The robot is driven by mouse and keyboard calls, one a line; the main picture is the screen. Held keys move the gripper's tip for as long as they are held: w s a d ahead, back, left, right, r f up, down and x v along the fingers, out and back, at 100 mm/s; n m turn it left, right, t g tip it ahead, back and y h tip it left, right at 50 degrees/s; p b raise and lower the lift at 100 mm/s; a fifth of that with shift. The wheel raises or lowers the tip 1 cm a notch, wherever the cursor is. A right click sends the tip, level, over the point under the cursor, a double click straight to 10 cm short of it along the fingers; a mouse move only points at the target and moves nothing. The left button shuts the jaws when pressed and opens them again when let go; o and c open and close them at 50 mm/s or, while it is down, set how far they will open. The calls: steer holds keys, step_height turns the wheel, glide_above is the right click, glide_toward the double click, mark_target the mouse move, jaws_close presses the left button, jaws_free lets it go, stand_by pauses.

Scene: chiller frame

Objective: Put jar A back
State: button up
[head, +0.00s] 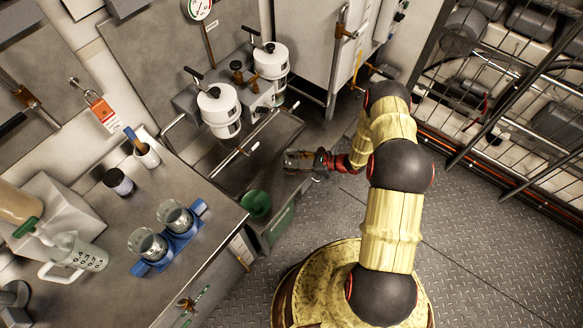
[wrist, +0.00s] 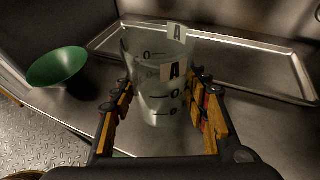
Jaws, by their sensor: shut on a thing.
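Jar A (wrist: 158,108) is a clear jar with dark markings and pale labels reading "A". In the wrist view it sits between the fingers of my gripper (wrist: 160,90), which is shut on its sides. The jar looks roughly upright over a bare steel surface; I cannot tell whether its base touches. In the head view my gripper (head: 308,160) is over the low steel bench at the centre, and the jar is hard to make out there. A blue holder (head: 184,243) on the left counter has two glass jars (head: 147,244) in it.
A green bowl-like funnel (wrist: 57,67) is left of the jar, also in the head view (head: 256,204). A shallow metal tray (wrist: 240,62) lies behind the jar. White lidded pots (head: 219,108) stand beyond. A measuring jug (head: 76,256) and dark-lidded pot (head: 118,181) are on the left counter.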

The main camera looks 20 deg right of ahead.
mark_target(291, 166)
steer(key=shift+w+f+b, duration=0.1)
steer(key=shift+f+b, duration=0.6)
steer(key=shift+f, duration=0.9)
steer(key=shift+f, duration=0.2)
steer(key=o, duration=1.4)
steer(key=shift+o, duration=0.2)
steer(key=shift+r, duration=0.1)
